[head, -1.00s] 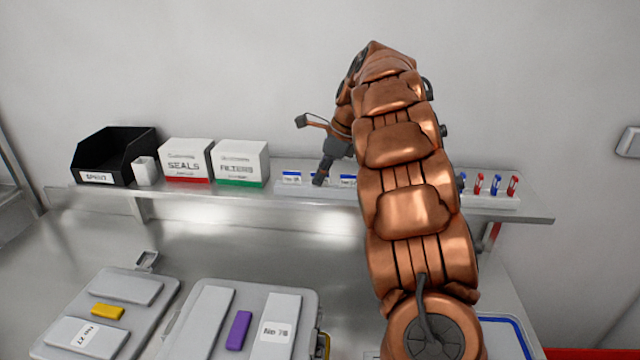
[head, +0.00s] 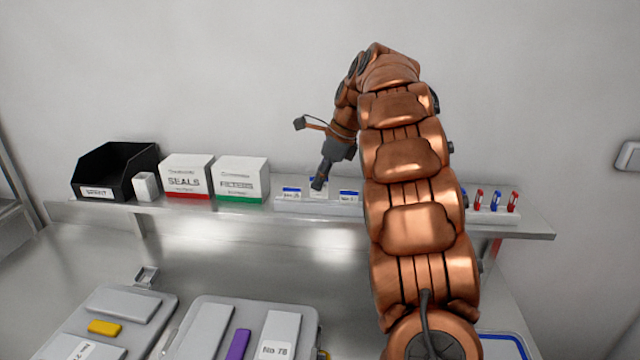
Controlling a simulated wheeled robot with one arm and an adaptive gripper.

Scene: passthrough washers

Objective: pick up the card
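Several white cards with blue tops stand in a pale rack (head: 335,208) on the metal shelf. One card stands at the left (head: 291,193) and one at the right (head: 349,196) of my gripper. Between them, a card (head: 319,193) sits higher than its neighbours, right at the fingertips. My gripper (head: 318,184) points down at this card's upper part and appears shut on it; the fingers cover part of it. Its lower edge is close above the rack. My arm hides the rack's right-middle part.
On the shelf (head: 230,210) stand a black bin (head: 115,170), a small white box (head: 146,187), a SEALS box (head: 187,177) and a FILTERS box (head: 240,179). Red and blue items (head: 496,201) stand at the right. Grey cases (head: 205,330) lie below. The wall is close behind.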

